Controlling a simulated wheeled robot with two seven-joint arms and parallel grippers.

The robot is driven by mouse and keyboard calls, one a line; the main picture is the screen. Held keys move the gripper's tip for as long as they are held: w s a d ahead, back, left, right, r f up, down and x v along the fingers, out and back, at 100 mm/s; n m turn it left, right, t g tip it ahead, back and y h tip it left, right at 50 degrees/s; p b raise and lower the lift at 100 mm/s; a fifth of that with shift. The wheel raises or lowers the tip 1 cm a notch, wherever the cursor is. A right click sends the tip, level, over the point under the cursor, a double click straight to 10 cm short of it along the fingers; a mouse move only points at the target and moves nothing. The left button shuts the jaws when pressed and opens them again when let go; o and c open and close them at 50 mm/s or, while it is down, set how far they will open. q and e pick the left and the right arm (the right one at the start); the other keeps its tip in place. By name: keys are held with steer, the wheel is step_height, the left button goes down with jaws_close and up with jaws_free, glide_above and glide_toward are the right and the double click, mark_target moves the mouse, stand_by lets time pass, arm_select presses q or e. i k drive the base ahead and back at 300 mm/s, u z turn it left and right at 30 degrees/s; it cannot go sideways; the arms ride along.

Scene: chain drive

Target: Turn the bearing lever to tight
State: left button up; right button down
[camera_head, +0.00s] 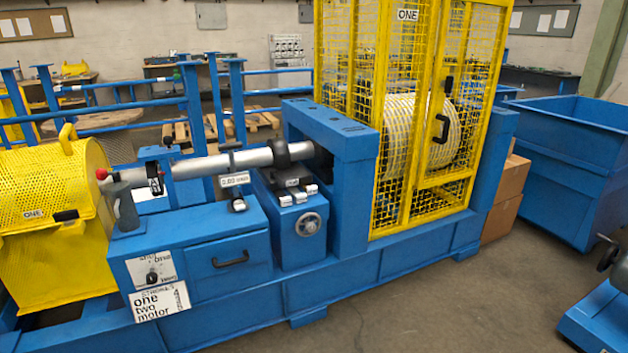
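A grey shaft (205,167) runs level across the blue machine bed. A dark bearing block (292,153) sits around its right part, on a blue pedestal with a small handwheel (308,224) on its front. At the shaft's left end a lever with a red knob (101,174) stands above a dark grey upright (124,207). I cannot tell which of these is the bearing lever, and no tight marking is readable. Neither of my grippers is in view.
A yellow mesh cage (400,110) encloses a drum on the right. A yellow guard (50,215) covers the left end. A 0.00 mm readout (235,180) stands by the shaft. A blue bin (560,160) is at right. The front floor (430,300) is clear.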

mark_target(273, 173)
steer(key=z, duration=0.6)
steer(key=i, duration=0.65)
steer(key=z, duration=0.3)
